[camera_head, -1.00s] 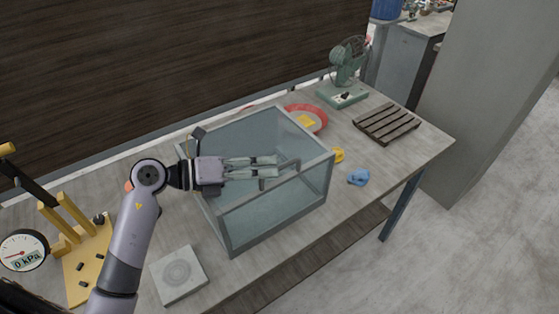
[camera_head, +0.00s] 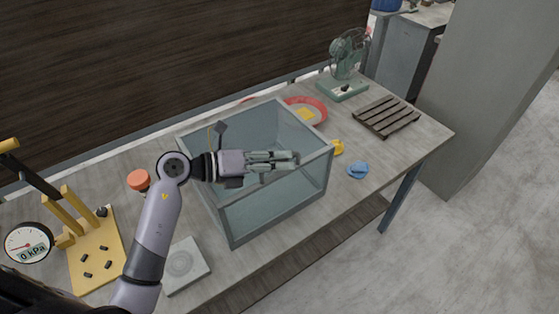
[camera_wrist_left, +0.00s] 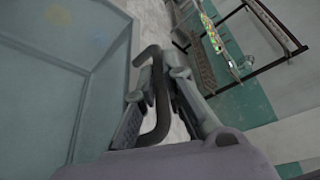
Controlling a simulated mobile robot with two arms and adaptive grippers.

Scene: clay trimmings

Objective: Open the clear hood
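The clear hood (camera_head: 272,208) is a see-through box with grey edges standing on the table; it also fills the left of the left wrist view (camera_wrist_left: 45,95). My left gripper (camera_head: 294,159) reaches over it from the left, with its fingertips near the hood's right front part. In the left wrist view, a dark bent handle (camera_wrist_left: 160,95) lies between the two fingers of my left gripper (camera_wrist_left: 158,88), which are closed in around it. In the head view the fingers hide most of the handle. My right gripper is not in view.
A yellow press with a gauge (camera_head: 95,250) and a pale square slab (camera_head: 182,264) are at the left. A red dish (camera_head: 318,105), yellow piece (camera_head: 337,147), blue piece (camera_head: 358,170), slatted rack (camera_head: 386,117) and green fan (camera_head: 344,88) are behind and right of the hood.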

